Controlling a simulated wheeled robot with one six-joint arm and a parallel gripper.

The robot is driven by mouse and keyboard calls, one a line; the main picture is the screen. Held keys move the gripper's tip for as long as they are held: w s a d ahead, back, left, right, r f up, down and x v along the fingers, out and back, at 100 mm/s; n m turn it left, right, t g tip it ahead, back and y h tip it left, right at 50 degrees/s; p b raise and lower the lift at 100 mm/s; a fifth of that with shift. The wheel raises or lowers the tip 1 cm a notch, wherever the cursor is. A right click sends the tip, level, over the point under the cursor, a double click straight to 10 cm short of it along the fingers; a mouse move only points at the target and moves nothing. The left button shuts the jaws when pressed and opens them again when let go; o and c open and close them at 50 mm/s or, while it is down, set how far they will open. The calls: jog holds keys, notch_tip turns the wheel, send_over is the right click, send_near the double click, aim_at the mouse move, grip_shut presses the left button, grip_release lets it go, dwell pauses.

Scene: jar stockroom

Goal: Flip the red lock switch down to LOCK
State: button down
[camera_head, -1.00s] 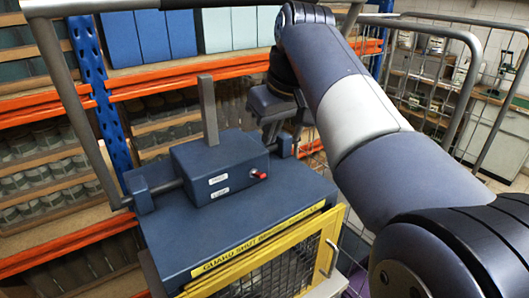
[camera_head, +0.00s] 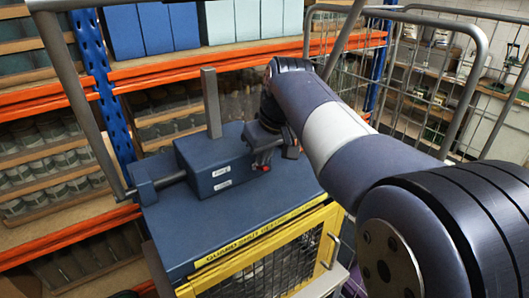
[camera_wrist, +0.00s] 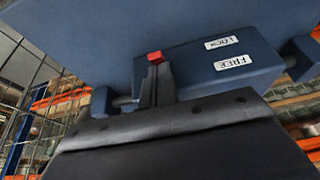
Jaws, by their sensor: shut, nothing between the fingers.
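The red lock switch (camera_head: 264,168) sticks out at the right end of the front of a dark blue box (camera_head: 205,165). In the wrist view its red tip (camera_wrist: 155,57) shows just past the ends of my fingers. My gripper (camera_wrist: 155,72) is shut and empty, its fingertips right at the switch on its FREE side; I cannot tell whether they touch. In the head view my gripper (camera_head: 265,148) hangs just above the switch. The FREE label (camera_wrist: 233,62) and the LOCK label (camera_wrist: 221,42) are beside it, LOCK being the lower one. The switch's exact position is unclear.
The box sits on a blue housing (camera_head: 180,235) with a grey upright handle (camera_head: 211,103) and a side bar. Below is a yellow-framed mesh guard (camera_head: 285,265). Orange-beamed shelves (camera_head: 150,78) stand behind, and a wire cage (camera_head: 430,95) stands at the right.

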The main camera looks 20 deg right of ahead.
jog(key=shift+s+d+f+t+y+b, duration=0.1)
jog(key=shift+s+f+t+y+b, duration=0.2)
jog(key=shift+b, duration=0.55)
jog(key=shift+d+f+t+b, duration=0.1)
jog(key=shift+t+b, duration=0.3)
jog(key=shift+b, duration=0.4)
jog(key=f+t+b, duration=0.1)
jog(key=b, duration=0.3)
jog(key=shift+s+f+b, duration=0.1)
jog(key=shift+s+b, duration=0.25)
jog(key=t+b, duration=0.1)
jog(key=b, duration=0.2)
jog(key=f+t+y+b, duration=0.1)
jog(key=b, duration=0.2)
jog(key=shift+s+d+t, duration=0.15)
jog(key=shift+s+t, duration=0.2)
jog(key=shift+t, duration=0.05)
jog(key=shift+r, duration=0.45)
jog(key=shift+r+p, duration=0.8)
jog(key=shift+r, duration=0.05)
jog(key=shift+s, duration=0.1)
